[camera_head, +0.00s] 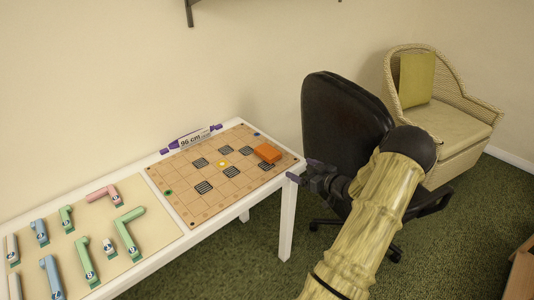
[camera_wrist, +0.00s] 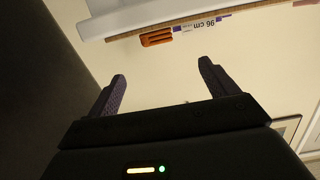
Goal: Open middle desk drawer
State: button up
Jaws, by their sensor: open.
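A white table or desk (camera_head: 287,222) runs from the lower left to the middle in the head view; no drawer shows in it. Its white edge also crosses the top of the wrist view (camera_wrist: 150,17). My gripper (camera_head: 303,170) is just off the table's right end, about level with its top. In the wrist view its two fingers (camera_wrist: 163,72) are spread apart with nothing between them.
A board with an orange block (camera_head: 267,153) and several tool-like pieces lie on the table. A black office chair (camera_head: 335,115) stands close behind my gripper. A wicker armchair (camera_head: 455,125) is at the right. Green carpet (camera_head: 240,262) is clear in front.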

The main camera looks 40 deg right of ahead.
send_near(271, 152)
jog(key=x, duration=0.5)
jog(key=shift+a+f, duration=0.35)
jog(key=x, duration=0.5)
jog(key=shift+d, duration=0.25)
jog(key=shift+w, duration=0.1)
jog(key=c, duration=1.2)
jog(key=shift+o, duration=0.2)
jog(key=shift+d, duration=0.1)
